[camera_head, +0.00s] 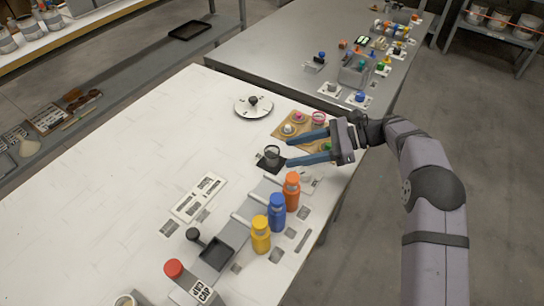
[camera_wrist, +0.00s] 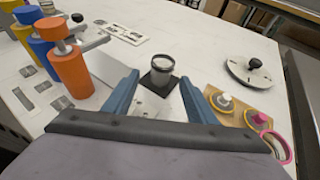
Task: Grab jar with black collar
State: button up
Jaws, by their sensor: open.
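The jar with the black collar (camera_head: 272,154) stands upright on a small dark square base on the white table. In the wrist view the jar (camera_wrist: 162,66) has a clear round top with a dark band around it. My gripper (camera_head: 307,147) is open, its two blue fingers pointing left in the head view, just right of the jar. In the wrist view my gripper (camera_wrist: 160,92) has one finger on each side of the picture, with the jar beyond the tips and between them. The fingers appear apart from the jar.
Orange (camera_head: 292,191), blue (camera_head: 277,212) and yellow (camera_head: 261,236) bottles stand in a row in front. A tan board (camera_head: 281,136) with colored ring-like pieces lies beside my gripper. A round white plate with a black knob (camera_head: 253,112) is behind. The table's left side is clear.

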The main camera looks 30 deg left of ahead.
aim_at(280, 162)
jog(key=shift+p+x, duration=0.7)
jog(key=shift+x, duration=1.85)
jog(key=shift+w+a, duration=0.1)
jog(key=c, duration=1.1)
